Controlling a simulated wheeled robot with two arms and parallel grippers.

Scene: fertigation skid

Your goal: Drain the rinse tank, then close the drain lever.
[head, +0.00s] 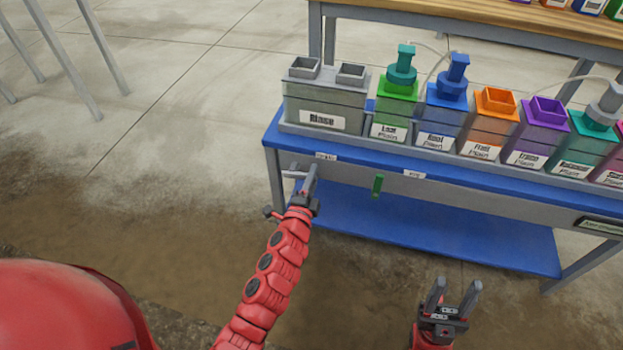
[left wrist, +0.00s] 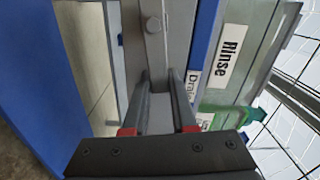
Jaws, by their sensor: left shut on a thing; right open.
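The grey rinse tank (head: 345,103), labelled "Rinse", stands at the left end of the blue bench; its wall (left wrist: 233,98) also shows in the left wrist view. My left gripper (head: 310,180) is at the bench's front edge below the tank, by the small drain label (head: 326,156). It is shut on the grey drain lever (head: 292,174), which points sideways to the left of the fingers in the head view. In the left wrist view the fingers (left wrist: 159,85) largely hide where they grip. My right gripper (head: 454,298) is open and empty, low in front of the bench.
A green lever (head: 377,186) hangs down from the front rail, right of the drain lever. Several coloured tanks, including a green one (head: 394,104) and an orange one (head: 484,124), stand right of the rinse tank. A blue lower shelf (head: 430,232) is bare.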

